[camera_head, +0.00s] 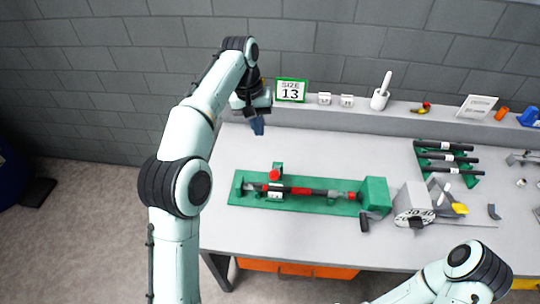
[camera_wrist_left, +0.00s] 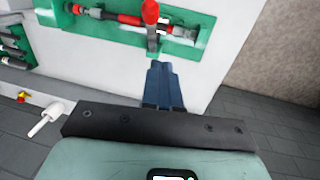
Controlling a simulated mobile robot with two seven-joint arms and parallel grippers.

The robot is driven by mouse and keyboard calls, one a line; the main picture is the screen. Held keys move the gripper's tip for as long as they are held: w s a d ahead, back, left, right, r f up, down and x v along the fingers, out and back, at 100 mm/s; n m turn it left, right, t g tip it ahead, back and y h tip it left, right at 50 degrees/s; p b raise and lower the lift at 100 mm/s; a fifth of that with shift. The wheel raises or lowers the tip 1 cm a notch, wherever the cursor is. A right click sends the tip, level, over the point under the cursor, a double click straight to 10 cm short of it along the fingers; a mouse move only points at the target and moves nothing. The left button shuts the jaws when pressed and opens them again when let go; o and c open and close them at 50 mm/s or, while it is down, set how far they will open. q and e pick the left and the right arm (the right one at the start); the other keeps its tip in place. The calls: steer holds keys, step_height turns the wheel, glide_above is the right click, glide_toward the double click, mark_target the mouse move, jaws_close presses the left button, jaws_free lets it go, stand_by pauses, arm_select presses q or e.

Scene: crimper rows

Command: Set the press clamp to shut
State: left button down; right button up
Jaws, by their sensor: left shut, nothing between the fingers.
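The press (camera_head: 240,201) is a green base on the grey bench, with a red and black rod (camera_head: 315,191) lying along it. A small green clamp with a red-tipped handle (camera_head: 274,174) stands at its back edge, left of its middle. In the left wrist view the red handle (camera_wrist_left: 150,12) sticks up beside the rod, over a green bracket. I cannot tell whether the clamp is open or shut. My left gripper (camera_head: 258,127) is shut and empty, above the bench behind the clamp and apart from it. Its blue fingers (camera_wrist_left: 162,80) point towards the clamp in the wrist view. My right gripper is out of view.
A green block (camera_head: 375,193) stands at the press's right end, near a grey dial box (camera_head: 412,200). A green rack (camera_head: 445,160) with black bars is further right. A SIZE 13 sign (camera_head: 291,90) and a white mortar-like cup (camera_head: 379,100) stand on the back ledge.

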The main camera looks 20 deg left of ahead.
arm_select(q)
glide_toward(276, 171)
steer(key=w+a+f, duration=0.3)
steer(key=f, duration=0.1)
steer(key=shift+s+d+f, duration=0.4)
steer(key=shift+d+f, duration=0.1)
steer(key=shift+f, duration=0.2)
steer(key=shift+s+d+f, duration=0.4)
steer(key=shift+d+f, duration=0.1)
steer(key=shift+f, duration=0.25)
